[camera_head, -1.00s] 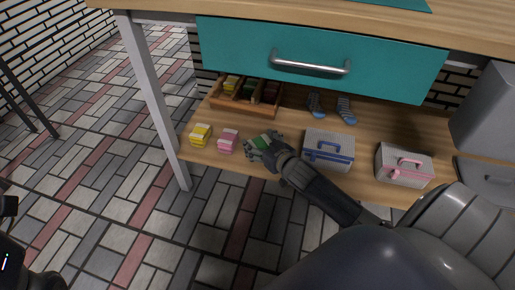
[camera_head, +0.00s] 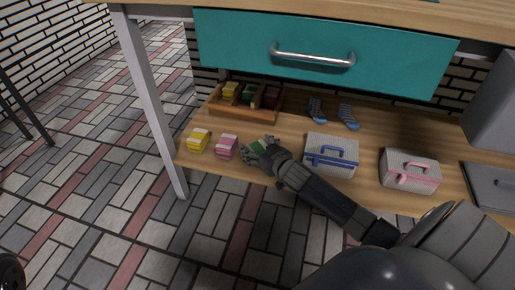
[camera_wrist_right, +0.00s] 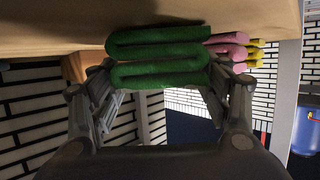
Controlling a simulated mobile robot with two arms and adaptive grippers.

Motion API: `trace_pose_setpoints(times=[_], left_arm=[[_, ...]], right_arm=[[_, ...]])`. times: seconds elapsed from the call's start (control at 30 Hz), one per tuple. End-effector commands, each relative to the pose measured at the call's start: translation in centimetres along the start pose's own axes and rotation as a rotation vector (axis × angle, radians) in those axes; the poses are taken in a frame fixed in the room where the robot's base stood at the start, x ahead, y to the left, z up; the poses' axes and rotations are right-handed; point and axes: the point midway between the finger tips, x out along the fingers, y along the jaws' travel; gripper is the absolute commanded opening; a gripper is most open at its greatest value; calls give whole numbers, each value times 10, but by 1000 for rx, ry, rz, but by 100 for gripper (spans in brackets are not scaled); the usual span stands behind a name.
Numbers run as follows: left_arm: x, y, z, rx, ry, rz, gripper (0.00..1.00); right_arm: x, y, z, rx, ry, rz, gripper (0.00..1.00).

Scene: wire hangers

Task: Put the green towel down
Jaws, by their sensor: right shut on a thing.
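The green towel (camera_wrist_right: 160,55) is folded and sits between the fingers of my right gripper (camera_wrist_right: 160,90) in the right wrist view. In the head view a small part of the towel (camera_head: 258,147) shows at my right gripper (camera_head: 258,152), just right of the pink towel on the lower wooden shelf (camera_head: 285,125). The gripper is shut on it. In the wrist view the towel's long side is against or very close to the wooden surface; I cannot tell whether its weight rests there. My left gripper is not clearly in view.
A pink towel (camera_head: 226,147) and a yellow towel (camera_head: 198,141) lie left of my gripper. A divided wooden tray (camera_head: 232,109) with folded towels is behind. Blue socks (camera_head: 348,115), a blue-trimmed case (camera_head: 330,154) and a pink-trimmed case (camera_head: 409,171) stand right. The teal drawer (camera_head: 320,45) overhangs.

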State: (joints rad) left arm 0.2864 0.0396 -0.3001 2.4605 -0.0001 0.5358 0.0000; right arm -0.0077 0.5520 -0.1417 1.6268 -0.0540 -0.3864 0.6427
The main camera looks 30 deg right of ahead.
Motion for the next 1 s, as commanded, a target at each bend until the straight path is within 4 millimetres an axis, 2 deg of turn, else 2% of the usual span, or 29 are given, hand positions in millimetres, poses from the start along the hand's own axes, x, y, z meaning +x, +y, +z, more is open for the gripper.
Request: trace_pose_setpoints(times=[0.1, 0.13, 0.2, 0.23, 0.67, 0.77, 1.0], left_arm=[[0, 0, 0, 0, 0, 0, 30], [0, 0, 0, 0, 1, 0, 30], [0, 0, 0, 0, 1, 1, 30], [0, 0, 0, 0, 1, 1, 30], [1, 0, 0, 0, 1, 1, 30], [6, -1, 0, -1, 6, 0, 30], [-10, -6, 13, -11, -85, -33, 30]], right_arm=[[1, 0, 3, 1, 0, 0, 48], [1, 0, 3, 1, 0, 0, 72], [1, 0, 3, 0, 0, 0, 88], [1, 0, 3, 0, 0, 0, 90], [0, 0, -1, -1, 1, 0, 90], [-9, 0, -1, 1, -2, 0, 90], [-53, -1, -3, 3, -3, -1, 90]])
